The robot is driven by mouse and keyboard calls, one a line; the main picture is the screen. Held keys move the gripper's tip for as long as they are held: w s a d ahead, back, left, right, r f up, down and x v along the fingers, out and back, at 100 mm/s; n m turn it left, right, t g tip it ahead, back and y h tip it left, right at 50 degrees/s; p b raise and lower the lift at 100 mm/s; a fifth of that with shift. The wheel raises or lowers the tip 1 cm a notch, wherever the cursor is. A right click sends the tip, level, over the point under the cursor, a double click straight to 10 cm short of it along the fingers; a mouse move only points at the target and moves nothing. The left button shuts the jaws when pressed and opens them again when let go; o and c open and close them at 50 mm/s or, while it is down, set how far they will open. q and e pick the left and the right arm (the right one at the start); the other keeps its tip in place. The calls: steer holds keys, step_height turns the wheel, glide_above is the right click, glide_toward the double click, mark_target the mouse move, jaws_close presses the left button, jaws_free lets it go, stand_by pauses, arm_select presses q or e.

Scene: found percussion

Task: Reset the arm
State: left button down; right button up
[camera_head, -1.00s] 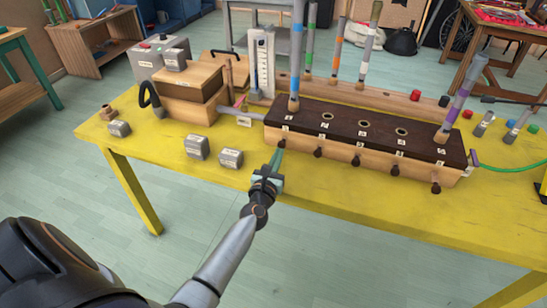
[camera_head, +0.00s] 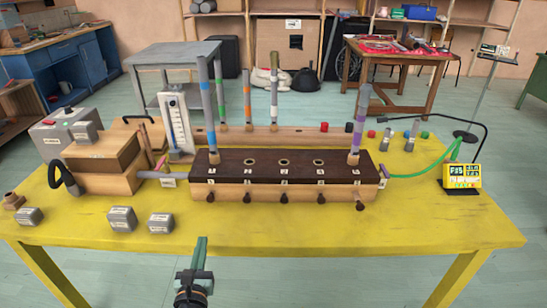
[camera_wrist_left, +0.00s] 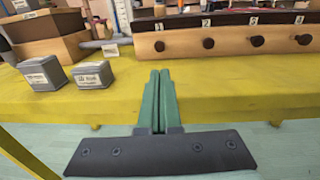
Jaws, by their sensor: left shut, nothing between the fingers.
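My left gripper (camera_head: 200,243) is in front of the yellow table's near edge in the head view. It is shut, and its green fingers (camera_wrist_left: 158,90) lie together with nothing between them in the left wrist view. It touches nothing that I can see. My right gripper is in neither current view.
The yellow table (camera_head: 300,236) holds a long dark-topped wooden box (camera_head: 284,180) with pipes standing at its ends. Several grey blocks (camera_head: 122,219) lie at the near left. A display (camera_head: 462,177) stands at the right. The table's front right strip is bare.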

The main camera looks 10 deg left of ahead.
arm_select(q)
steer(key=s+d+f+m+g+h+p, duration=0.1)
steer(key=s+d+m+h+p, duration=0.2)
steer(key=m, duration=0.7)
steer(key=s+d+f+m+g+h+p, duration=0.1)
steer(key=s+d+m+h, duration=0.25)
steer(key=d+m, duration=0.45)
steer(key=s+d+f+m+g+p, duration=0.1)
steer(key=s+f+m+g+p, duration=0.1)
steer(key=s+m, duration=0.4)
steer(key=s+f+m+g+h+p, duration=0.1)
steer(key=s+f+m+g, duration=0.2)
steer(key=m, duration=1.4)
steer(key=s, duration=0.4)
steer(key=shift+d+f+m+g+p, duration=0.3)
steer(key=shift+d+p, duration=0.05)
steer(key=shift+p, duration=0.05)
arm_select(e)
step_height(320, 180, up, 7)
steer(key=s+d, duration=0.1)
steer(key=shift+d+f, duration=0.15)
steer(key=shift+f, duration=0.05)
steer(key=shift+c, duration=0.3)
